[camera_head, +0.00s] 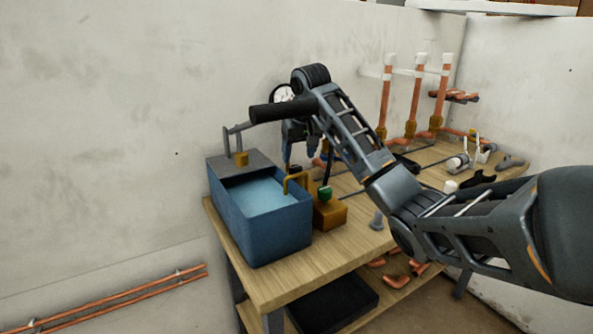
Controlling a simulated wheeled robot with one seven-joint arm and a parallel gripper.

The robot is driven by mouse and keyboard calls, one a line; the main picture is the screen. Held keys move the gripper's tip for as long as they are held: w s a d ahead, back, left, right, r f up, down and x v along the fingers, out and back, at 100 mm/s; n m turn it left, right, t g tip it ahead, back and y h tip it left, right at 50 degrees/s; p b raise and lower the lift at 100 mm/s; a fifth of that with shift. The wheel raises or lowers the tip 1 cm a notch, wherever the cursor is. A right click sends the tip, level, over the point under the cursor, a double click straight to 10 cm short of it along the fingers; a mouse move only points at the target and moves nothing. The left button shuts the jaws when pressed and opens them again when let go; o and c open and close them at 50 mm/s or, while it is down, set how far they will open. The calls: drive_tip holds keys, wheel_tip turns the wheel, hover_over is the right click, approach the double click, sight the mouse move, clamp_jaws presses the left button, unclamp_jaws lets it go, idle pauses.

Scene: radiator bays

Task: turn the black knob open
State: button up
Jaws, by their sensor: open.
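My gripper (307,163) points down over the right rim of the blue water tank, above the brass-coloured block. My wrist hides part of the area behind.
The blue tank (262,227) holds water and stands on the wooden bench (283,279). A white-faced gauge (283,93) shows behind my wrist. Upright copper pipes (418,95) stand farther back. Pipe fittings and a black item (478,179) lie at the right. Walls close the back.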

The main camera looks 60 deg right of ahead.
sight(296, 167)
drive_tip(key=x, duration=0.6)
drive_tip(key=c, duration=1.1)
